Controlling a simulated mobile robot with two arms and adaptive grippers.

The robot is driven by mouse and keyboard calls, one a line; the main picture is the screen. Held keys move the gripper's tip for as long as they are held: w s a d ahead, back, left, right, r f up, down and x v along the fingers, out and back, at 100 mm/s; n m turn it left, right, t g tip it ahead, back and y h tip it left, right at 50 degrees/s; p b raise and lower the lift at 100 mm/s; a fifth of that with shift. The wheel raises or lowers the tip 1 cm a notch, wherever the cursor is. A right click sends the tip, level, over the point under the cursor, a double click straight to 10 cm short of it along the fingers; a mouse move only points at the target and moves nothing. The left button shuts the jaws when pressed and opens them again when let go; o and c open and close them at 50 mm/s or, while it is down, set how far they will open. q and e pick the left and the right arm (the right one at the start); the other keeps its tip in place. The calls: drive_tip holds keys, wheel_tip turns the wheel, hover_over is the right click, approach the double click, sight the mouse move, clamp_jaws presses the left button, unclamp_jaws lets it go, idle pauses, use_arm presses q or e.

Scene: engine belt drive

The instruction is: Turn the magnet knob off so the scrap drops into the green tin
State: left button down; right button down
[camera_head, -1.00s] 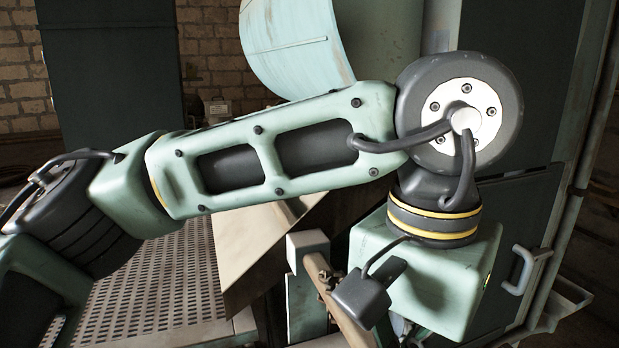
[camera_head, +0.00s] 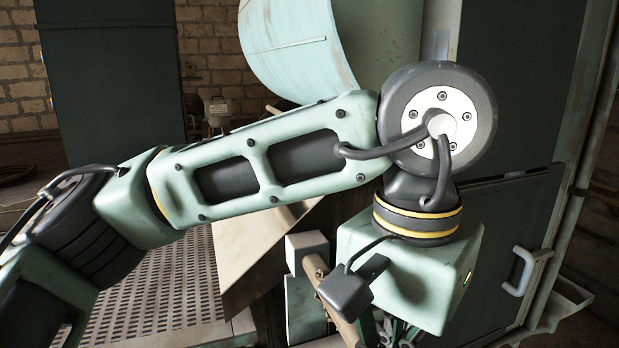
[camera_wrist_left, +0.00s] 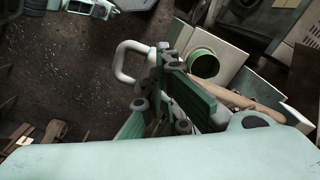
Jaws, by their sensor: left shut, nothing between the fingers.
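My left arm crosses the head view from the left, and its wrist box hides most of the gripper (camera_head: 393,332) at the bottom. In the left wrist view, the dark and green fingers of my left gripper (camera_wrist_left: 158,78) are shut with nothing between them. A round open green tin (camera_wrist_left: 203,63) shows beyond and to the right of the fingers, apart from them, on a pale surface. I cannot make out the magnet knob or the scrap in either view. My right gripper is not in view.
A brown bar (camera_head: 335,302) and pale block (camera_head: 306,250) stand close left of my wrist. A perforated plate (camera_head: 160,285) lies lower left.

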use_arm(q)
drive_tip(key=shift+a, duration=0.2)
wheel_tip(320, 180, up, 6)
drive_tip(key=p, duration=0.4)
drive_tip(key=shift+p, duration=0.35)
drive_tip(key=shift+a, duration=0.1)
